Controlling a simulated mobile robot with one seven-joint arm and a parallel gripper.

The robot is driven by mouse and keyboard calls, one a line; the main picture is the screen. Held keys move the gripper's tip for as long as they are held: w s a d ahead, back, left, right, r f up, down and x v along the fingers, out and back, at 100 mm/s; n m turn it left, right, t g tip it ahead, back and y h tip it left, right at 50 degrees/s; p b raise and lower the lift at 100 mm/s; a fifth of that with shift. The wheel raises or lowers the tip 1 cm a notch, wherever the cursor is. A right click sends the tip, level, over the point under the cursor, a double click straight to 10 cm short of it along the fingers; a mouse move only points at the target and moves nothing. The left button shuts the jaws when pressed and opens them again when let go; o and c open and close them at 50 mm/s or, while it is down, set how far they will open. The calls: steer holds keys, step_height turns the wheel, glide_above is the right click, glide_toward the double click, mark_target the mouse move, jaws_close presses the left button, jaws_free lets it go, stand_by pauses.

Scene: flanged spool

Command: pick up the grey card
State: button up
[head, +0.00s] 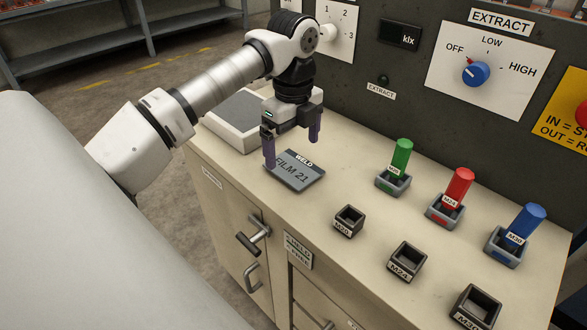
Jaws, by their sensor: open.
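The grey card (293,175), printed "FILM 21" and "WELD", lies flat on the beige cabinet top near its front left edge. My gripper (291,150) points down over the card's far left part, its two purple fingers spread wide. The left finger shows in front of the card's left edge; the right finger is beyond the card's far side. No object is between the fingers. I cannot tell whether the fingertips touch the card or the top.
Green (401,158), red (458,187) and blue (524,226) cylinders stand upright in holders at the right. Three empty square holders, including a left one (348,221), stand nearer the front. A flat grey-topped box (228,122) sits behind left. A dark control panel (400,85) rises at the back.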

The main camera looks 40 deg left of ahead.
mark_target(294, 168)
step_height(294, 168, down, 5)
steer(key=shift+f, duration=0.1)
steer(key=c, duration=1.1)
steer(key=shift+r, duration=0.2)
